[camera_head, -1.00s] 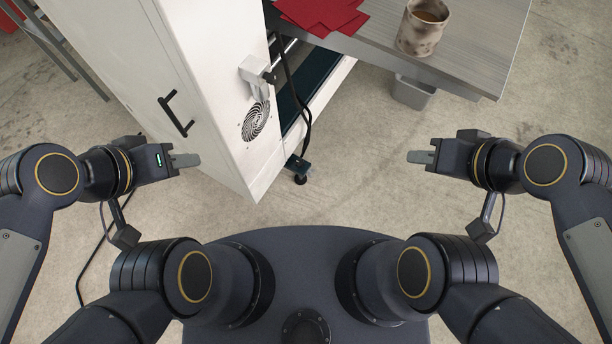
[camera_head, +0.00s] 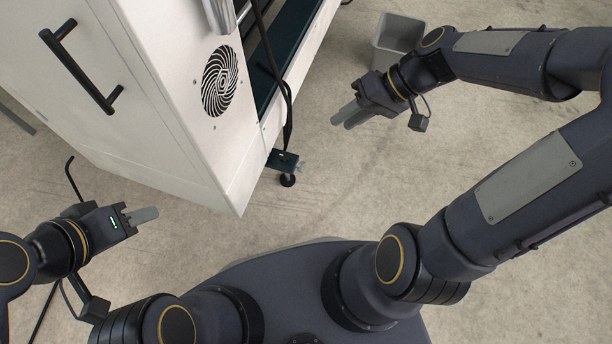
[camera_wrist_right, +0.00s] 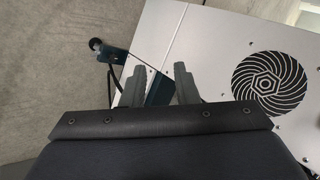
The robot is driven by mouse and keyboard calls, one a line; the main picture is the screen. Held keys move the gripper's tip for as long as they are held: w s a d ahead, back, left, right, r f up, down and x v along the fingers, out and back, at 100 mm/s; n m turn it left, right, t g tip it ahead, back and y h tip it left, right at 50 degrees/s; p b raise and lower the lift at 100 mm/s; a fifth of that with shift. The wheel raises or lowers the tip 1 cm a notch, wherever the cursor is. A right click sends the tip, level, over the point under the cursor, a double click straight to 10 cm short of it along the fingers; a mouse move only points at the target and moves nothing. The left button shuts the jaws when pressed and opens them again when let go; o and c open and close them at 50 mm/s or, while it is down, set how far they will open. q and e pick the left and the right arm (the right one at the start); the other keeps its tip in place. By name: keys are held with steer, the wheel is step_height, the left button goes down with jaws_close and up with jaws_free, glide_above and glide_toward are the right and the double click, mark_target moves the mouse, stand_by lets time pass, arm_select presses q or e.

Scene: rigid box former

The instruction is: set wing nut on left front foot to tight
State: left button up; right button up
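The machine's foot (camera_head: 287,180) is a black leveling foot under a dark teal bracket (camera_head: 283,160) at the white cabinet's lower corner. In the right wrist view the foot (camera_wrist_right: 96,45) and bracket (camera_wrist_right: 116,57) show at upper left, beyond the fingers. The wing nut is too small to make out clearly. My right gripper (camera_head: 341,123) is to the right of the foot, apart from it. In the wrist view its two fingers (camera_wrist_right: 157,70) are spread with nothing held between them. My left gripper (camera_head: 150,214) is left of the cabinet's corner, its fingers overlapping in view.
The white cabinet (camera_head: 150,110) with a black handle (camera_head: 80,70) and a round fan grille (camera_head: 219,82) fills the upper left. A black cable (camera_head: 289,100) hangs close to the bracket. A grey bin (camera_head: 396,42) stands behind my right arm. The floor before the foot is clear.

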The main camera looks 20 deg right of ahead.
steer(key=w+d+f+m+y, duration=0.1)
steer(key=w+f+y, duration=0.2)
steer(key=w+f, duration=0.55)
steer(key=m+t+h, duration=0.2)
steer(key=m+t, duration=0.9)
steer(key=t, duration=0.2)
glide_toward(301, 167)
steer(key=b+x, duration=0.2)
steer(key=x, duration=0.5)
steer(key=shift+w+f+y, duration=0.2)
steer(key=shift+w+y, duration=0.1)
steer(key=shift+c, duration=0.2)
steer(key=shift+d, duration=0.1)
jaws_close()
